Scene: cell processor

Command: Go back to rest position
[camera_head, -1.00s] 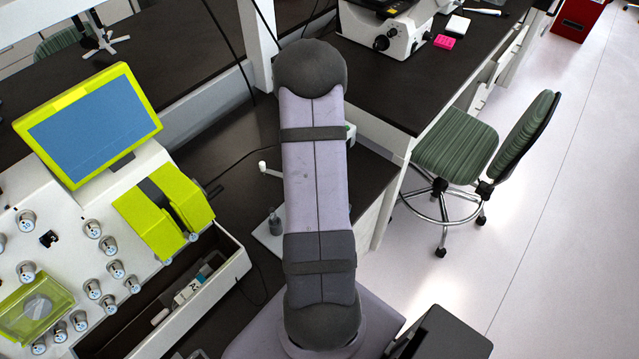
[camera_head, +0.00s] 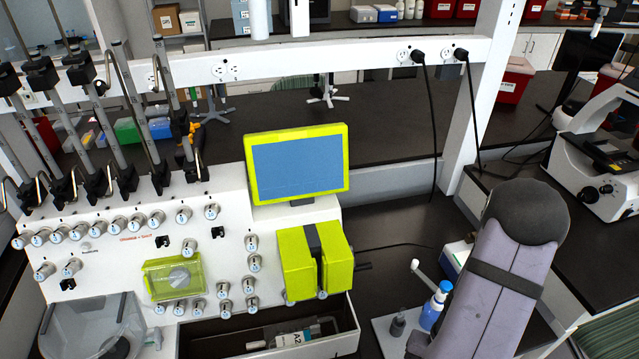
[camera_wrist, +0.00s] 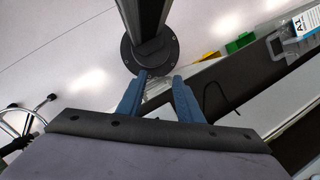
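My gripper (camera_wrist: 160,80) shows in the wrist view with its two blue fingers apart and nothing held between them. It is not visible in the head view. There, my arm's grey and lilac links rise at the lower right, beside a blue-capped bottle and a small stand. In the wrist view the gripper hangs over pale floor, with a dark round base, seemingly mine, just beyond the fingertips.
The cell processor (camera_head: 110,260) with its screen (camera_head: 297,166) stands left of my arm. Its open drawer (camera_head: 265,340) holds a labelled item. A blue-capped bottle (camera_head: 434,306) stands close to my arm. A microscope (camera_head: 600,150) is at right.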

